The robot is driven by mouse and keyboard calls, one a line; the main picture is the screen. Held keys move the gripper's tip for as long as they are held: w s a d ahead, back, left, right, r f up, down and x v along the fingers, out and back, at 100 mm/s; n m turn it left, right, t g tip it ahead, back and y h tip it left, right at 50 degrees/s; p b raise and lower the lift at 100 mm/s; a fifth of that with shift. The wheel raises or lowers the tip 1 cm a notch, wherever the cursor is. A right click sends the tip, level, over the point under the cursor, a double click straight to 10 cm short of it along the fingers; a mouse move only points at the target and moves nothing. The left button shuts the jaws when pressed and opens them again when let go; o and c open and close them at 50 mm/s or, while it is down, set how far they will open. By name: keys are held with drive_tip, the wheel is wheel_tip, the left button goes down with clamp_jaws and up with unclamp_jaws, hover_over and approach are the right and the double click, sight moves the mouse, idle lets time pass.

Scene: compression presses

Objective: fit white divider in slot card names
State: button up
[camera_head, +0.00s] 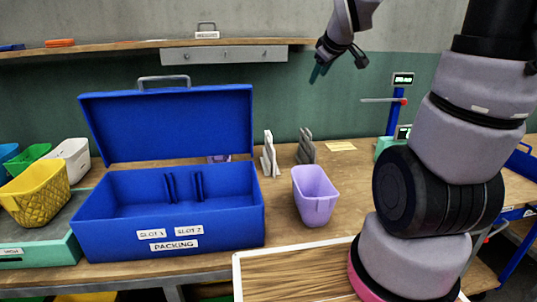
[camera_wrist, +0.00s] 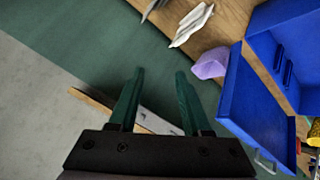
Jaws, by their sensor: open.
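A white divider (camera_head: 269,155) stands on the table to the right of the open blue packing box (camera_head: 90,232). It also shows near the top of the wrist view (camera_wrist: 192,24). Blue ribs (camera_head: 184,187) stand inside the box, behind labels reading SLOT 1 (camera_head: 151,234) and SLOT 2 (camera_head: 189,230). A small yellowish card (camera_head: 340,146) lies at the back of the table; its writing is too small to read. My gripper (camera_head: 318,73) is raised above the back of the table, apart from everything. Its green fingers are spread and empty in the wrist view (camera_wrist: 158,80).
Grey dividers (camera_head: 306,147) stand right of the white one. A lilac bin (camera_head: 315,197) stands beside the box. The box's raised lid (camera_head: 168,125) blocks its back. Colored bins (camera_head: 36,190) stand left. A shelf (camera_head: 120,47) juts from the wall.

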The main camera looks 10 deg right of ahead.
drive_tip(key=w+f+n+t, duration=0.1)
drive_tip(key=w+f+n, duration=0.65)
drive_tip(key=w, duration=0.25)
drive_tip(key=w+a+f+n+t+y, duration=0.2)
drive_tip(key=w+a+f+n+y, duration=0.15)
drive_tip(key=f+n, duration=0.5)
drive_tip(key=w+a+f+n+t+y, duration=0.2)
drive_tip(key=w+f+n, duration=0.25)
drive_tip(key=f, duration=0.75)
drive_tip(key=x, duration=1)
drive_tip(key=shift+d+n, duration=0.2)
drive_tip(key=shift+n, duration=0.15)
clamp_jaws()
drive_tip(key=shift+f, duration=0.2)
